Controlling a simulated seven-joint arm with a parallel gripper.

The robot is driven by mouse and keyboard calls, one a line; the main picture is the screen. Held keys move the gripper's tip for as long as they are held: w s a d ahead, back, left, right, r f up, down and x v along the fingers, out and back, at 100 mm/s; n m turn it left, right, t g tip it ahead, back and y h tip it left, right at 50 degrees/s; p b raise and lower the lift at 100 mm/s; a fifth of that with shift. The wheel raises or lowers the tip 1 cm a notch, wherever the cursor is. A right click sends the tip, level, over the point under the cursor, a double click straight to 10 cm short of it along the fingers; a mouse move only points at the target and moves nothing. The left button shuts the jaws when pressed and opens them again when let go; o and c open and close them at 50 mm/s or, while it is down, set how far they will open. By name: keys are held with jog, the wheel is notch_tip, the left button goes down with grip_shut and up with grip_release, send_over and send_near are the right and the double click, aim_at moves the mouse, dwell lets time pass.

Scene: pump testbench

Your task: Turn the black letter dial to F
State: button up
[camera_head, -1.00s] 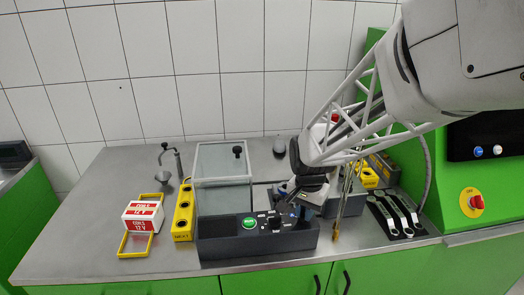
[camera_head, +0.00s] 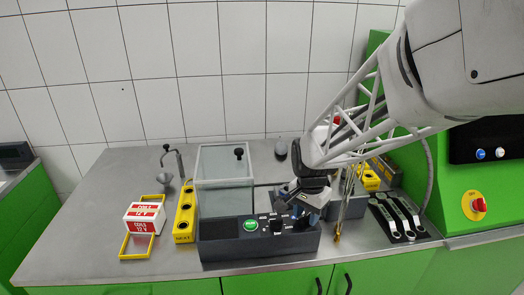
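The dark control box (camera_head: 220,250) stands at the front of the bench. Its front panel carries a round green button (camera_head: 250,225) and, to the right of it, a black dial (camera_head: 276,226) with small white marks around it. The marks are too small to read, so I cannot tell which letter the dial points at. My gripper (camera_head: 303,216) points down over the right part of the panel, just right of this dial. It hides what lies beneath it. Its fingers are small and dark, and neither their opening nor any contact is clear.
A clear-walled tank (camera_head: 224,180) rises behind the panel's left part. Several wrenches (camera_head: 397,216) lie on a black mat at right. The bench's front left is clear.

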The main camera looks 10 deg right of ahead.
aim_at(307, 216)
jog(key=shift+r, duration=3.9)
jog(key=s+r+n+t, duration=0.2)
jog(key=s+n, duration=0.7)
jog(key=s, duration=1.1)
notch_tip(307, 216, up, 2)
jog(key=shift+a+t, duration=0.3)
jog(key=shift+o, duration=0.8)
